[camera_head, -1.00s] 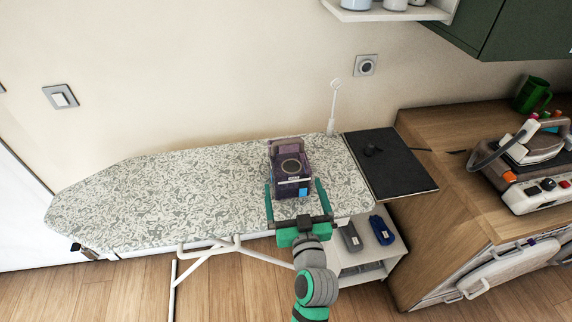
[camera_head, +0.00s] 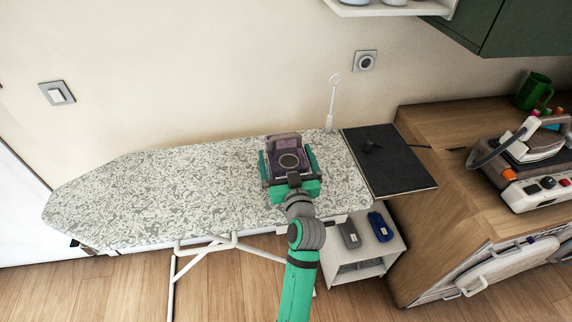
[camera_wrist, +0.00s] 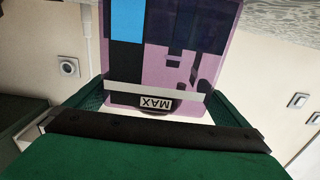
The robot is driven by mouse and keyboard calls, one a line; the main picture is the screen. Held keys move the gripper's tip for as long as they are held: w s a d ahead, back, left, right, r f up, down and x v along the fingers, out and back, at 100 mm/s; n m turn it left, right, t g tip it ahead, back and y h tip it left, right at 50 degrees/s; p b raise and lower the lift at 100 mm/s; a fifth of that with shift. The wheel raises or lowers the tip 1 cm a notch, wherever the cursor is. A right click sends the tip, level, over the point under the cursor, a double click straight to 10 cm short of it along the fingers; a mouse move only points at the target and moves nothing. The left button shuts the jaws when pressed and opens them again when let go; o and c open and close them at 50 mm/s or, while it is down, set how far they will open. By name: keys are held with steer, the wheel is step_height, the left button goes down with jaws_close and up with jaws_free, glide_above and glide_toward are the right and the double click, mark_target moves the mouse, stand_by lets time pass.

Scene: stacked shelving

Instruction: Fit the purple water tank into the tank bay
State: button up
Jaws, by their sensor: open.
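The purple water tank (camera_head: 286,150) stands on the patterned ironing board (camera_head: 150,195), near its right end. It has a dark top with a round cap and a handle at the back. My gripper (camera_head: 290,168) is open, with one green finger on each side of the tank. In the wrist view the tank (camera_wrist: 190,60) fills the upper middle, with a blue patch, a white band and a MAX label that reads upside down. The green fingers flank it there. The steam station (camera_head: 535,175) with its iron stands on the wooden counter; I cannot make out a tank bay.
A dark pad (camera_head: 388,160) adjoins the board's right end. A white shelf unit (camera_head: 358,262) below holds a grey item (camera_head: 349,234) and a blue item (camera_head: 380,226). A green mug (camera_head: 534,90) stands at the counter's back. The board's left side is clear.

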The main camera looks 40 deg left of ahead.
steer(key=shift+w+a, duration=0.4)
steer(key=shift+w, duration=0.2)
steer(key=shift+c, duration=0.6)
steer(key=c, duration=1.5)
steer(key=shift+r, duration=0.15)
steer(key=shift+c, duration=1)
